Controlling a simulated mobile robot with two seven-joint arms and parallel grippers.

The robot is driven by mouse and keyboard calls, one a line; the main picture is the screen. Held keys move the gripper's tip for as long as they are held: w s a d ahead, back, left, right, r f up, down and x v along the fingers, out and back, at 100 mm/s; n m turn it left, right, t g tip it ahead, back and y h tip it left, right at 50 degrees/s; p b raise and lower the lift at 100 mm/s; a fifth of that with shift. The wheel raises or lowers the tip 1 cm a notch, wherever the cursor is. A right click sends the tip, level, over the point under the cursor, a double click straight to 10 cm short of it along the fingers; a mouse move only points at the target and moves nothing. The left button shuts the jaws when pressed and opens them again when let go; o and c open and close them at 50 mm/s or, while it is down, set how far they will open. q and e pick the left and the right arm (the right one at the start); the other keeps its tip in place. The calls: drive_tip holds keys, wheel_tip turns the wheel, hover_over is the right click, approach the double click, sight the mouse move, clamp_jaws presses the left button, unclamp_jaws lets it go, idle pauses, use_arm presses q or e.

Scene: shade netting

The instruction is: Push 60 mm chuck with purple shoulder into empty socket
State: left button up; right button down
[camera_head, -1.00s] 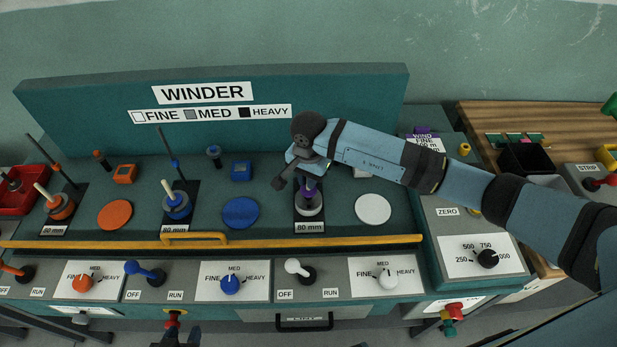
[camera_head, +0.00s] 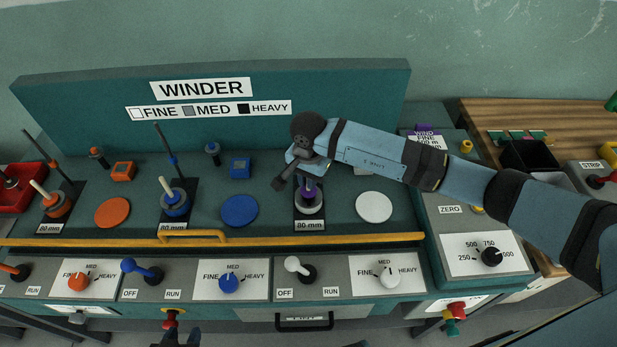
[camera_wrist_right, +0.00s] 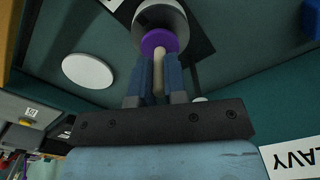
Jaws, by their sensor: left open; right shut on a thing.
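The chuck with the purple shoulder (camera_head: 309,186) stands at the right-hand winder station, at a pale round base (camera_head: 310,207) on a dark plate. In the right wrist view its purple shoulder (camera_wrist_right: 159,41) lies against the grey-white round part, and its beige stem (camera_wrist_right: 159,68) runs between the fingers. I cannot tell how deep it sits. My right gripper (camera_head: 303,176) is shut on the chuck from above; its blue fingers (camera_wrist_right: 154,78) flank the stem.
Blue (camera_head: 174,203) and orange (camera_head: 57,205) chucks stand at the other stations. A white disc (camera_head: 374,206) lies right of the purple one. A yellow rail (camera_head: 330,239) runs along the front, above levers and dials. A black bin (camera_head: 528,156) stands at the right.

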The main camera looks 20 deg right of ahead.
drive_tip(key=shift+f+b, duration=0.5)
drive_tip(key=shift+f, duration=0.15)
drive_tip(key=shift+f+b, duration=0.25)
drive_tip(key=shift+b, duration=0.1)
idle(0.3)
drive_tip(key=c, duration=1.1)
unclamp_jaws()
